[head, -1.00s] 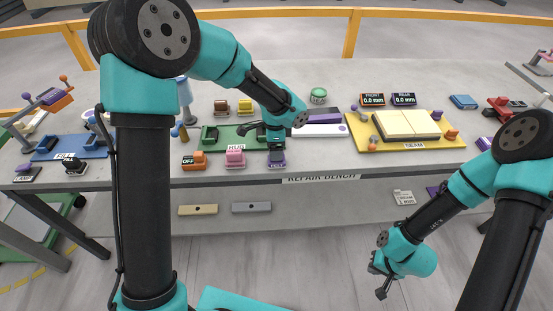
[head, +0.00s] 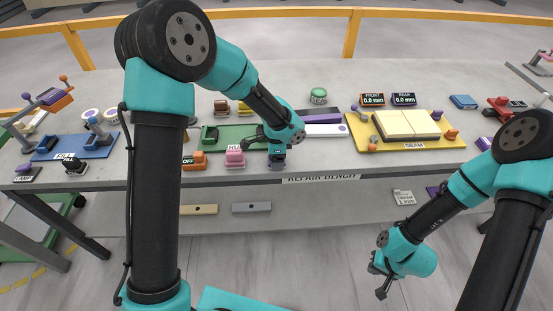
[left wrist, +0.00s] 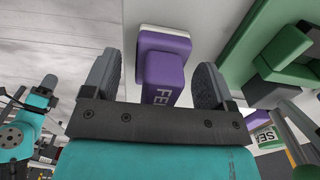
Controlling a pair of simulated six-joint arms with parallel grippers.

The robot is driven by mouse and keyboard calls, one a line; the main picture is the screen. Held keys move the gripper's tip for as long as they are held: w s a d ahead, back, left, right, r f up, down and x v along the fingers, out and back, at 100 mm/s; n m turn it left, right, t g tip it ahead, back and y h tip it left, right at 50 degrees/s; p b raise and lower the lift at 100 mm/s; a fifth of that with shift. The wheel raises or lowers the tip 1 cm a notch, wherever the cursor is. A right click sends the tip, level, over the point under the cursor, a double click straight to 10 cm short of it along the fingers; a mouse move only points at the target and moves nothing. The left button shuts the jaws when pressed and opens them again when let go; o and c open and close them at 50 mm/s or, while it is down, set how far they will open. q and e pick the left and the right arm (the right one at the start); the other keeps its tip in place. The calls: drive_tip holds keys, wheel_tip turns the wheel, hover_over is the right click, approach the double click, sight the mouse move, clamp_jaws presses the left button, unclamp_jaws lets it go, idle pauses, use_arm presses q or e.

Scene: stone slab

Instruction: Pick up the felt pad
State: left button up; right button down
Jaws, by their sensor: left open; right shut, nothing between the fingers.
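The felt pad (left wrist: 165,72) is a purple block with a pale end and part of a white "FEL" label. In the left wrist view it lies between the two fingers of my left gripper (left wrist: 157,75), which is open. I cannot tell whether either finger touches it. In the head view my left gripper (head: 277,157) is at the bench's front edge and largely hides the pad. My right gripper (head: 381,281) is shut and empty, low in front of the bench on the right.
A pink block (head: 235,158) and an orange block (head: 195,160) stand left of my left gripper. A green fixture (head: 228,135) lies behind them. A yellow board (head: 440,143) with a cream panel is to the right. The bench front between them is clear.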

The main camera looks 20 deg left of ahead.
use_arm(q)
drive_tip(key=shift+c, duration=0.4)
drive_tip(key=c, duration=1)
drive_tip(key=shift+r, duration=0.1)
drive_tip(key=shift+r, duration=0.45)
wheel_tip(320, 180, up, 3)
drive_tip(key=shift+f, duration=0.2)
drive_tip(key=s+d, duration=0.1)
drive_tip(key=s, duration=0.4)
drive_tip(key=s+d+r, duration=0.1)
drive_tip(key=s+d, duration=0.1)
drive_tip(key=s, duration=0.3)
drive_tip(key=s+d, duration=0.1)
drive_tip(key=s, duration=0.4)
drive_tip(key=shift+s+d+r, duration=0.15)
drive_tip(key=shift+s, duration=0.05)
drive_tip(key=o, duration=0.4)
drive_tip(key=shift+c, duration=1.2)
